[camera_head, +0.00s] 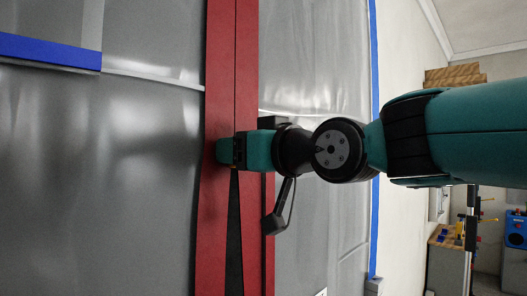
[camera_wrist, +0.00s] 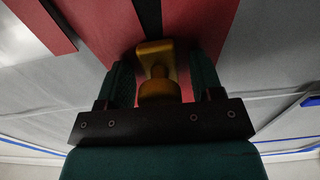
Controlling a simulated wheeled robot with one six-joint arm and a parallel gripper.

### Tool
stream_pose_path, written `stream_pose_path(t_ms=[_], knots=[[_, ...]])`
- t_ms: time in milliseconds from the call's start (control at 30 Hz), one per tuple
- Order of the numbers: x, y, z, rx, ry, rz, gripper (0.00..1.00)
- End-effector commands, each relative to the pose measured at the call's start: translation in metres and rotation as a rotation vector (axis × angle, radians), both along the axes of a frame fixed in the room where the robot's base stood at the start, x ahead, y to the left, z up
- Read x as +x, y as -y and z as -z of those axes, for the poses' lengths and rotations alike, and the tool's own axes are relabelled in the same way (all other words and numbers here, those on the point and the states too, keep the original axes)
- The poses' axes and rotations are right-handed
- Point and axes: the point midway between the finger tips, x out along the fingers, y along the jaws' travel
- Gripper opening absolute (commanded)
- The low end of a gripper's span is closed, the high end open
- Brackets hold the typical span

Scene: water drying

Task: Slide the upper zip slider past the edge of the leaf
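The upper zip slider (camera_wrist: 157,72) is a yellow-brass tab and knob on the red zip strip (camera_wrist: 200,25). In the head view my gripper (camera_head: 227,151) reaches in from the right and hides the slider. The red strip also shows there (camera_head: 219,50), running top to bottom. Above my gripper its seam is a thin closed line; below, a dark wedge-shaped gap (camera_head: 235,240) widens downward. I cannot make out which edge is the leaf's.
Grey plastic sheeting (camera_head: 150,140) spreads on both sides of the strip. Blue tape (camera_head: 373,60) runs down its right side, and a blue band (camera_head: 50,52) crosses the upper left. A cluttered bench (camera_head: 450,238) stands far off at the lower right.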

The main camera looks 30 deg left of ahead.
Motion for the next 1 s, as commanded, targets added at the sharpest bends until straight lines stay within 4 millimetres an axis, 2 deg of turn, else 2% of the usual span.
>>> stream_pose_path(t_ms=[267,367,467,800,1000], knots=[[0.000,0.001,0.001,-0.001,0.000,0.000,0.60],[-0.001,0.008,0.003,-0.001,0.000,0.000,0.60],[-0.005,0.023,0.005,0.001,0.000,0.001,0.60],[-0.024,0.107,0.006,0.001,0.002,0.004,0.60],[-0.034,0.147,0.004,0.000,0.002,0.003,0.60]])
